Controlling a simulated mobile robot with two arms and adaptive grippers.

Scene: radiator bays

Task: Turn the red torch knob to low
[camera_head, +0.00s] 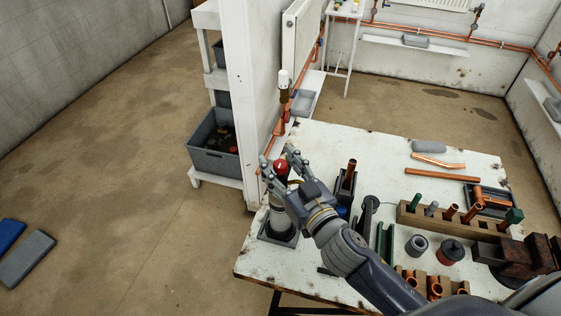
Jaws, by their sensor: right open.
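The red torch knob (281,166) shows at the top of a torch with a pale grey body (277,216). The torch stands upright on a dark square base (277,237) at the left end of the white workbench (327,145). My right gripper (277,157) is open, with its fingers on either side of the red knob. I cannot tell whether the fingers touch it. The knob's marking or setting is too small to read. My left gripper is not in view.
A wooden rack (423,222) with copper pipes and green pieces stands on the bench's right part. A red-and-black tin (451,250) is in front of it. A white wall end (241,90) rises behind the torch. A grey bin (213,160) sits on a shelf to the left.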

